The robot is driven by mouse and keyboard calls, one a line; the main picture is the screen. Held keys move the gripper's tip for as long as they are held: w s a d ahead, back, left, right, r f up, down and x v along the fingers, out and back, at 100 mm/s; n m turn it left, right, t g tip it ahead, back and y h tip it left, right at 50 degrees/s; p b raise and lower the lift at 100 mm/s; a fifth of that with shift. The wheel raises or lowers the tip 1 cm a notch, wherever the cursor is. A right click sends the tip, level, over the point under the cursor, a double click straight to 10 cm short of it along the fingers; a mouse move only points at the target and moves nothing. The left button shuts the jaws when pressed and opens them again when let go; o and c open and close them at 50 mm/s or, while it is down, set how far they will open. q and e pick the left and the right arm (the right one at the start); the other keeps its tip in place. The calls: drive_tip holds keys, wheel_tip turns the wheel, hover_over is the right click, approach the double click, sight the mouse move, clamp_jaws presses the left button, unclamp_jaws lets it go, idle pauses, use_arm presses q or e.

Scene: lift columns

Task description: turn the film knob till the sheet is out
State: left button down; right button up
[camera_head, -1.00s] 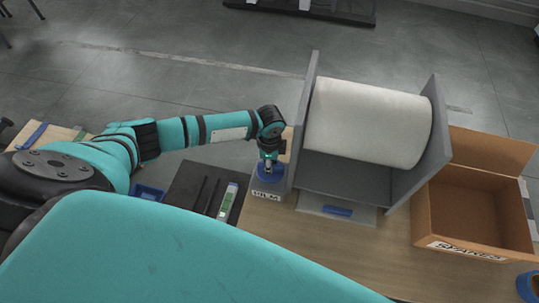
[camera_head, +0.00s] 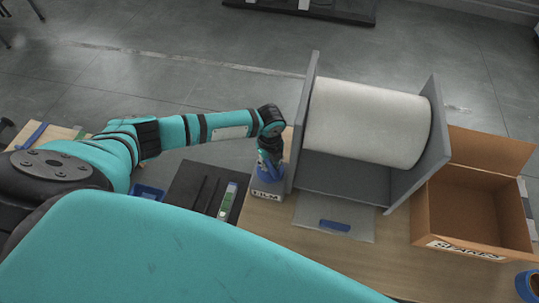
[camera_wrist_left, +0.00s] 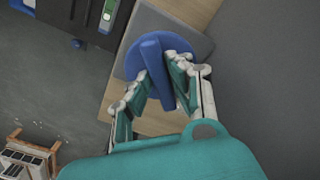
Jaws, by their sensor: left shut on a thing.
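The blue film knob (camera_wrist_left: 151,50), a disc with a raised bar, shows in the left wrist view. My left gripper (camera_wrist_left: 163,80) is shut on its bar, one finger on each side. In the head view my left gripper (camera_head: 269,170) points down at the grey box labelled FILM (camera_head: 267,192) and mostly hides the knob. A pale grey film sheet (camera_head: 310,218) lies flat on the table in front of the roll holder, with a blue strip (camera_head: 335,226) near its front edge. Its back edge meets the holder. My right gripper is not in view.
A large white roll (camera_head: 368,122) sits between the grey side panels of the holder (camera_head: 428,150). An open cardboard box (camera_head: 470,205) stands to the right. A dark tray (camera_head: 190,185) with a green-and-white tool (camera_head: 228,200) lies left of the FILM box.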

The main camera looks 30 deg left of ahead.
sight(270, 165)
use_arm(q)
drive_tip(key=m, duration=0.5)
drive_tip(key=shift+w+d+m+b, duration=0.1)
drive_tip(key=shift+m+b, duration=0.25)
drive_tip(key=shift+m, duration=0.05)
idle(0.4)
drive_tip(key=c, duration=1.2)
unclamp_jaws()
drive_tip(key=shift+c, duration=0.2)
wheel_tip(270, 165, up, 12)
